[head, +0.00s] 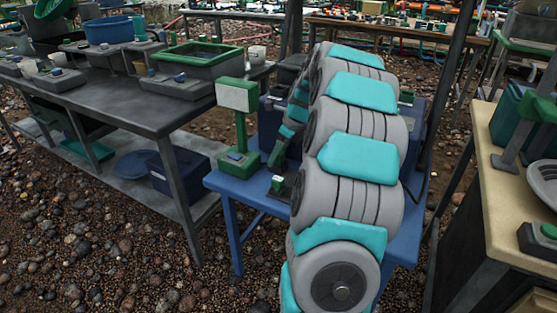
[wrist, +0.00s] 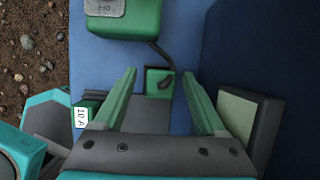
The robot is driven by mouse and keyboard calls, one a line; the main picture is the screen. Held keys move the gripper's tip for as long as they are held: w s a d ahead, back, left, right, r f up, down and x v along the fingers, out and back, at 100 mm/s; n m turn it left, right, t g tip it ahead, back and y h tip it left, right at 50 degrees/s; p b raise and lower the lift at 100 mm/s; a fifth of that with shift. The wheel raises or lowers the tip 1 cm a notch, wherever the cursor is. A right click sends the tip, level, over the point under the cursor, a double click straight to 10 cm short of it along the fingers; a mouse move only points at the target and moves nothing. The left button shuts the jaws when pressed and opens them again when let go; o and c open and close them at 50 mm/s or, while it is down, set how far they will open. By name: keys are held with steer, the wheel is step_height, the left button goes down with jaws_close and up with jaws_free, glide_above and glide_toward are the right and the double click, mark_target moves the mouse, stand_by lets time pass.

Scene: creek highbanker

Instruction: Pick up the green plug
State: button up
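In the wrist view my gripper (wrist: 158,74) is open, its two green fingers apart over a blue tabletop. Between and beyond the fingertips is a small green square piece (wrist: 153,82) with a dark curved cord, which looks like the green plug; I cannot tell for sure. The fingers are not closed on it. A second small green block (wrist: 91,104) with a white "10 A" label sits left of the left finger. In the head view a small dark block with a green top (head: 278,182) lies on the blue table; my arm hides much of the area around it.
A green box (wrist: 122,18) with a grey label stands at the top of the wrist view. A dark block with a pale green face (wrist: 245,120) is close right of the right finger. In the head view a green post-mounted box (head: 237,95) stands on the blue table (head: 228,186).

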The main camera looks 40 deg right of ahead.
jaws_close()
stand_by(0.3)
stand_by(0.3)
